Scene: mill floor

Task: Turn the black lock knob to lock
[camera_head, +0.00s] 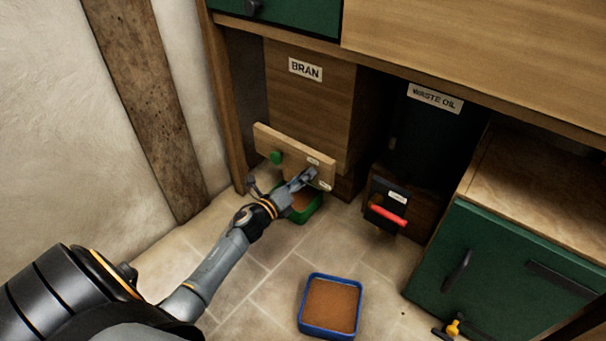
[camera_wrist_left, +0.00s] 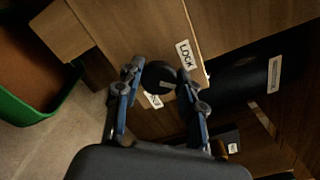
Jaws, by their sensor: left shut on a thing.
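The black lock knob (camera_wrist_left: 160,76) shows in the left wrist view, round and dark with a pale line on it, on a wooden board (camera_head: 265,137) low on the bran bin. A label reading LOCK (camera_wrist_left: 186,55) sits beside it, and a second label (camera_wrist_left: 153,100) is partly hidden. My left gripper (camera_head: 308,176) reaches the right end of the board in the head view. In the left wrist view its fingers (camera_wrist_left: 160,88) lie on both sides of the knob, shut on it. The head view mostly hides the knob behind the gripper. My right gripper is not in view.
A green knob (camera_head: 277,157) is on the same board. A green tray (camera_head: 305,213) of brown material sits below. A blue tray (camera_head: 331,278) stands on the floor. A waste oil unit with a red handle (camera_head: 388,216) and a green cabinet (camera_head: 490,265) are right.

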